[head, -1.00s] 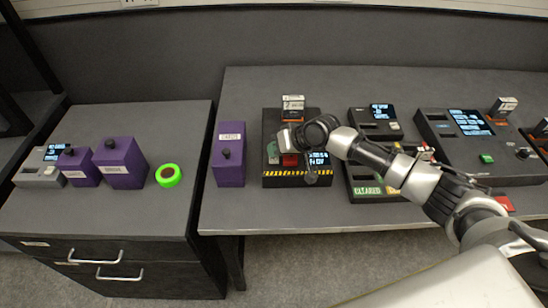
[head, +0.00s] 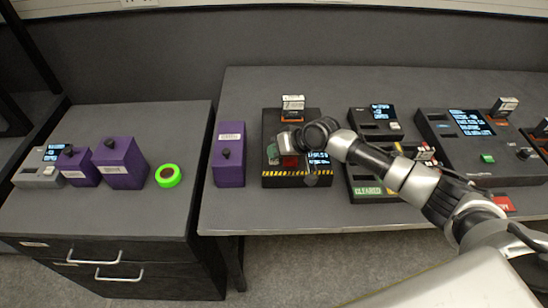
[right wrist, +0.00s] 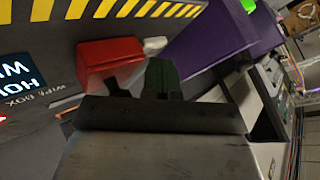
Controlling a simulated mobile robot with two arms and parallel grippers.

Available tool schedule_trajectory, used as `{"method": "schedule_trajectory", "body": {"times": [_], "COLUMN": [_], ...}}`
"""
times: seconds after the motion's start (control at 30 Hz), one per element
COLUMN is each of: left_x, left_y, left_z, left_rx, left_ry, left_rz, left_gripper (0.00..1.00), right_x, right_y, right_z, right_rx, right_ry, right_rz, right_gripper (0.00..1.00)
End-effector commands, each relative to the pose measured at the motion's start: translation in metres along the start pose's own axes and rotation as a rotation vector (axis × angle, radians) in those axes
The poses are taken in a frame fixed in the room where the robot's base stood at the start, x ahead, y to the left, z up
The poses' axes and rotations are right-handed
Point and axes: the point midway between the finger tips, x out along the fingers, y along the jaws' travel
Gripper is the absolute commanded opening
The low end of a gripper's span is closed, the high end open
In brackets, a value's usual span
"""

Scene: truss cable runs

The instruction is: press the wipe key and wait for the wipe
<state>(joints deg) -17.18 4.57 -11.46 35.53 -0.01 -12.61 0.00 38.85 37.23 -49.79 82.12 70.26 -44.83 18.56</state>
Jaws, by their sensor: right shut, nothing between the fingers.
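The wipe box (head: 270,173) is a black unit with a yellow-and-black striped front edge, on the long table. Its red key (head: 290,161) shows below my right gripper (head: 284,147), and the key also shows in the right wrist view (right wrist: 108,58). My right gripper is shut and empty, with its tip close over the key; I cannot tell whether they touch. The lit screen (head: 318,158) shows text. In the right wrist view the screen (right wrist: 15,75) is cut off, with letters starting "WI" and "HO". My left gripper is not in view.
A purple box (head: 229,165) stands left of the wipe box. A black unit with a green "CLEARED" label (head: 368,191) and a larger screen unit (head: 450,160) stand to the right. A green ring (head: 168,175) and more purple boxes (head: 119,165) sit on the left cabinet.

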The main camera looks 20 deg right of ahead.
Motion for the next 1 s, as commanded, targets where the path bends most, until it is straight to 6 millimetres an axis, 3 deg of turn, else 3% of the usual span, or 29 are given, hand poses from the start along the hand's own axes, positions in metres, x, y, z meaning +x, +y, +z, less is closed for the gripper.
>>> {"method": "schedule_trajectory", "body": {"times": [0.4, 0.77, 1.0], "left_x": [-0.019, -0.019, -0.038], "left_y": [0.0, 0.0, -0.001], "left_z": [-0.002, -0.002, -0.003], "left_rx": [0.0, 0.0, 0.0], "left_ry": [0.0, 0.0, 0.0], "left_rz": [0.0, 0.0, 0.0], "left_gripper": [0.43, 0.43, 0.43], "right_x": [-0.013, -0.013, -0.027], "right_y": [-0.009, -0.009, -0.02], "right_z": [-0.009, -0.009, -0.02], "right_rx": [0.001, 0.0, 0.0], "right_ry": [-0.002, -0.001, -0.001], "right_rz": [0.0, 0.0, 0.0], "right_gripper": [0.0, 0.0, 0.0]}}
